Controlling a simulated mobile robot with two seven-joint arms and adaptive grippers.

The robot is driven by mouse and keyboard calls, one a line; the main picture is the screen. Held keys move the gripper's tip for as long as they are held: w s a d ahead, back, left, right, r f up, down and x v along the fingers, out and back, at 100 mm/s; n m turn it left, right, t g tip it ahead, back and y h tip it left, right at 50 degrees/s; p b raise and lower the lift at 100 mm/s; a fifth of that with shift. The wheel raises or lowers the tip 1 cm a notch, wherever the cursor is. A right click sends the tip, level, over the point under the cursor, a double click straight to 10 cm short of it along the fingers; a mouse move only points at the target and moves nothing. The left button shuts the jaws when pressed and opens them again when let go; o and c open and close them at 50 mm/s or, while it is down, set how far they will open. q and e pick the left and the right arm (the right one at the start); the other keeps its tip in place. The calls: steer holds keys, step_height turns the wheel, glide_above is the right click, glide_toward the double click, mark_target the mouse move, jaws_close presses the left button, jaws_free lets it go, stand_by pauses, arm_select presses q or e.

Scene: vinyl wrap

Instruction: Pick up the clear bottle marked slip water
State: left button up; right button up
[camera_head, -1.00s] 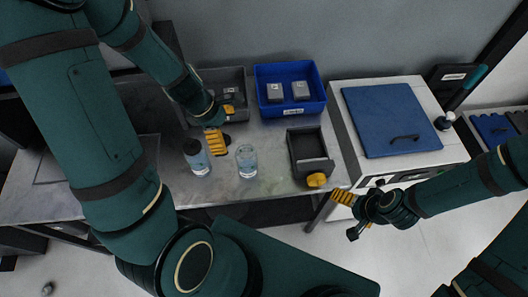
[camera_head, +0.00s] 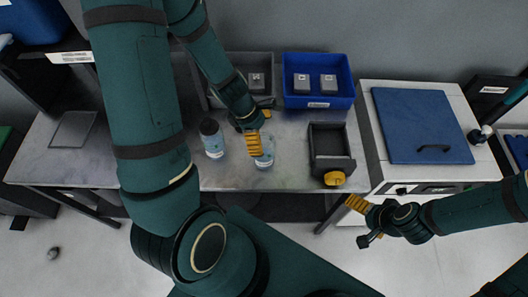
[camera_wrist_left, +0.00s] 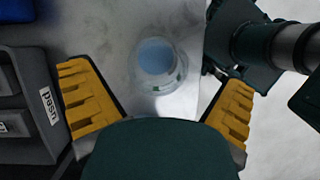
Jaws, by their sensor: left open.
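A clear bottle (camera_head: 264,152) with pale blue liquid stands upright near the front of the bench; its wording is unreadable. In the left wrist view the clear bottle (camera_wrist_left: 158,62) shows from above, ahead of and between the spread fingers, apart from both. My left gripper (camera_head: 256,143) is open and empty beside and above it, partly covering it in the head view. A second bottle (camera_head: 212,139) with a dark top and pale label stands to its left. My right gripper (camera_head: 362,219) hangs off the bench front at the right; its jaw opening is unclear.
A grey bin (camera_head: 261,64) stands behind the left gripper; its label (camera_wrist_left: 48,105) reads "used". A blue bin (camera_head: 319,101) with two grey boxes is beside it. A blue-lidded machine (camera_head: 418,120) stands farther right.

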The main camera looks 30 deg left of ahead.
arm_select(q)
steer(key=b+x, duration=0.1)
steer(key=x, duration=0.2)
steer(key=shift+a+f, duration=0.1)
steer(key=shift+f, duration=0.2)
arm_select(e)
step_height(320, 180, down, 2)
steer(key=shift+f, duration=0.1)
arm_select(q)
steer(key=c, duration=1.3)
steer(key=shift+r, duration=0.15)
